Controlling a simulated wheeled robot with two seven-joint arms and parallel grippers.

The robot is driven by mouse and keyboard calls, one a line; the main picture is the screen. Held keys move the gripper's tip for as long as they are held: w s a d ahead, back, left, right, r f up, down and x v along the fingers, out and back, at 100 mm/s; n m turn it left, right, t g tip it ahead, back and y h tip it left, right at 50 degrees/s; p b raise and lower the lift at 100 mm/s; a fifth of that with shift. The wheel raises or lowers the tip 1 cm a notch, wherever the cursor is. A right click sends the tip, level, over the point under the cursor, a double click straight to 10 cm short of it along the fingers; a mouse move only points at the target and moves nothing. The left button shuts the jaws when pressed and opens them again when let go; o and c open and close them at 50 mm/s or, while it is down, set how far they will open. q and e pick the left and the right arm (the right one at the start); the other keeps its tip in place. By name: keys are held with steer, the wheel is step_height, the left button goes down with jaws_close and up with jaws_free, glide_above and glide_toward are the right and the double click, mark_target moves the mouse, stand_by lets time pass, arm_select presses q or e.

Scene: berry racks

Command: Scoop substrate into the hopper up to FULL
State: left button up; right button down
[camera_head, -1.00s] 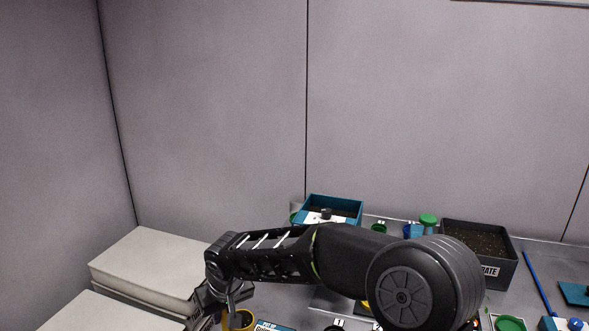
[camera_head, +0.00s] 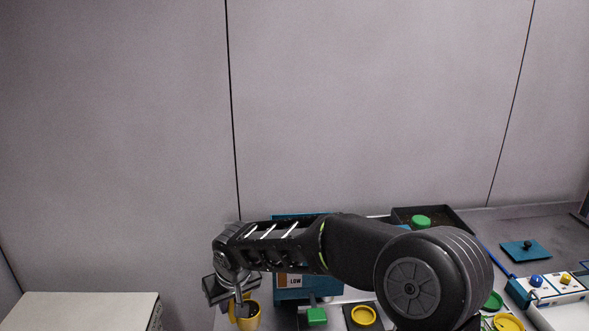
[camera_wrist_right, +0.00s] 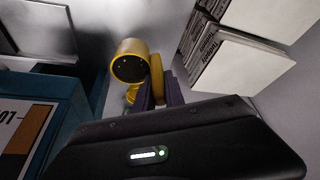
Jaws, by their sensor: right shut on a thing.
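My right gripper (camera_head: 238,297) is shut on a yellow scoop (camera_head: 250,322), in front and to the left of the teal hopper. The scoop shows dark inside; I cannot tell whether it holds substrate. In the right wrist view, the yellow scoop (camera_wrist_right: 130,66) is at the fingertips (camera_wrist_right: 160,92). The teal hopper (camera_head: 309,293) has a front label reading LOW and is partly behind my right arm; its fill level is hidden. A teal box, seemingly the hopper (camera_wrist_right: 65,125), fills the wrist view's left side. The dark substrate crate (camera_head: 462,220) stands at the back right, partly covered. My left gripper is out of view.
White stacked blocks (camera_head: 85,308) stand at the lower left. A green button (camera_head: 317,317) and yellow ring (camera_head: 364,316) lie in front of the hopper. A teal plate with a knob (camera_head: 525,250) and a panel with blue and yellow knobs (camera_head: 550,288) are at right.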

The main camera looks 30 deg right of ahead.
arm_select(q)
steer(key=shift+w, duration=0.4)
arm_select(e)
steer(key=shift+w+d+r, duration=0.1)
steer(key=shift+w+d, duration=0.05)
steer(key=shift+d, duration=0.1)
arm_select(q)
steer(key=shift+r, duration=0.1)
